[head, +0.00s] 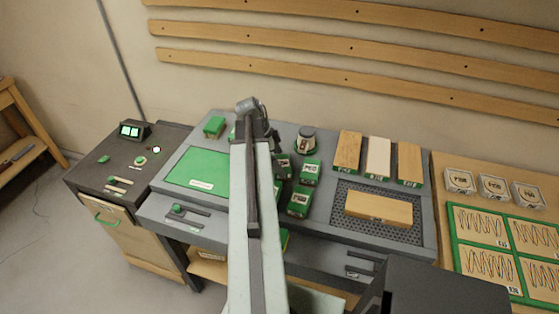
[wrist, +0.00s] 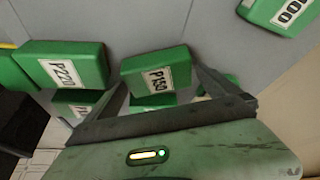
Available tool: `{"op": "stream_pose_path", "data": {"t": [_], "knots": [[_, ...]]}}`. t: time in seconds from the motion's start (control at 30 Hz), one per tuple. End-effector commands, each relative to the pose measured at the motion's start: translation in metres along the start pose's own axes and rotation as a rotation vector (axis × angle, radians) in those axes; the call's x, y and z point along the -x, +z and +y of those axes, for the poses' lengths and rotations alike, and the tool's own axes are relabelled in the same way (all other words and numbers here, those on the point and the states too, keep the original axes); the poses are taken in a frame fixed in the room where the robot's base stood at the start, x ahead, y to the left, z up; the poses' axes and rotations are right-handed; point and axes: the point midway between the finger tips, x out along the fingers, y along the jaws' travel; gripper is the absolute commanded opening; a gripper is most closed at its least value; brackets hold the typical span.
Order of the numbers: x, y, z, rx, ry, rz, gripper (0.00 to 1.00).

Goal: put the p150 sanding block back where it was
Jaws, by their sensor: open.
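The P150 sanding block (wrist: 155,72) is green with a white label and shows in the middle of the wrist view. My gripper (wrist: 163,82) is open, with one finger near each side of this block's lower part. I cannot tell whether either finger touches it. In the head view my gripper end (head: 262,128) is over the grey bench, among small green blocks, partly hidden by my arm. I cannot pick out the P150 block in that view.
A P220 block (wrist: 65,65) stands close left of the P150 block, and another labelled block (wrist: 282,12) is at upper right. More green blocks (head: 311,172) stand right of my arm. A green mat (head: 197,168) lies left; a perforated plate (head: 345,220) lies right.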

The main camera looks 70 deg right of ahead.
Motion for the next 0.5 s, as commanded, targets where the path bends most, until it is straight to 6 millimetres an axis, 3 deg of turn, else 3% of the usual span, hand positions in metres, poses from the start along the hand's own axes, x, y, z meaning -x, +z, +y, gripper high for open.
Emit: {"op": "stream_pose_path", "data": {"t": [0.03,0.3,0.5], "knots": [[0.018,-0.004,0.000,0.001,0.000,0.000,1.00],[0.084,-0.005,0.000,0.002,-0.001,0.000,1.00],[0.106,-0.002,0.000,0.000,0.000,0.000,1.00]]}}
